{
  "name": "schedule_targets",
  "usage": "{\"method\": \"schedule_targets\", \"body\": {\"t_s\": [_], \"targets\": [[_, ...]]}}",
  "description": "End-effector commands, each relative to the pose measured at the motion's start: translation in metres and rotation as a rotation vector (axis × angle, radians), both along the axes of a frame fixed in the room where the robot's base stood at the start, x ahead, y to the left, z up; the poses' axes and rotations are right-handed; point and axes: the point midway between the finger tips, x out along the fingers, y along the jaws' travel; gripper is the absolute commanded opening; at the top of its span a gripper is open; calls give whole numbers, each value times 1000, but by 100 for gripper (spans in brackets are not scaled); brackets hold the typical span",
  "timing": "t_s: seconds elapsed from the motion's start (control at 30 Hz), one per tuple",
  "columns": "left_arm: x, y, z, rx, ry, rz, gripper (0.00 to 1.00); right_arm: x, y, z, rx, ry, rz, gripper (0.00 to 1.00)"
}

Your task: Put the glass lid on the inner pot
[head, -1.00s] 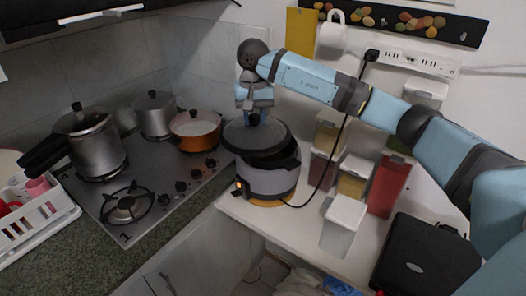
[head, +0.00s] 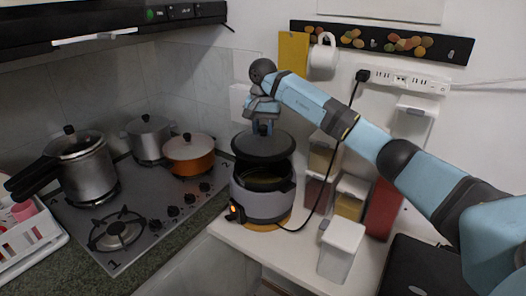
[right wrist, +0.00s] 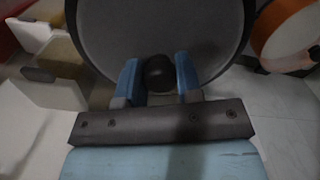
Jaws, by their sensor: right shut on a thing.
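The dark round lid (head: 261,147) is held above the slow cooker in the head view. My right gripper (head: 263,128) is shut on its black knob (right wrist: 160,73); in the right wrist view the blue fingers stand on both sides of that knob, with the lid's disc (right wrist: 155,30) beyond. The inner pot (head: 266,184) sits in the grey cooker body (head: 262,206), its open mouth partly showing below the lid. The lid is apart from the rim at the front; its far side hides the pot's back edge. My left gripper is not in view.
A lit cooker stands at the counter's left corner, with a black cord (head: 319,200) at its right. Spice containers (head: 341,248) stand to the right. The hob (head: 150,215) with an orange pot (head: 189,155) is to the left. A black case (head: 420,268) lies front right.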

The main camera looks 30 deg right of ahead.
Motion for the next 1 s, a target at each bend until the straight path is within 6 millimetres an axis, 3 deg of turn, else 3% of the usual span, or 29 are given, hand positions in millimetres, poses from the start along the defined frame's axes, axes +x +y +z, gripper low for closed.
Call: {"method": "schedule_targets", "body": {"t_s": [0.1, 0.37, 0.6, 0.8, 0.83, 0.93, 1.0], "targets": [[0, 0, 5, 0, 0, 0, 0, 0, 1, -25, 1, 1, 0, 0], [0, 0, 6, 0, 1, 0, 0, 0, 1, -47, 1, -1, 1, 0], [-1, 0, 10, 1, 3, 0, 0, 0, 1, -78, 1, -1, 0, 0], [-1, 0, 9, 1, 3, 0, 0, 0, 1, -82, -1, -2, 1, 0], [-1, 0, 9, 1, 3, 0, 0, 0, 1, -83, -1, -1, 1, 35], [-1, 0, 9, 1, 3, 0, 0, 0, 1, -83, -1, -1, 1, 58], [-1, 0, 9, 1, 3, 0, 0, 0, 1, -83, -1, -1, 1, 58]]}}
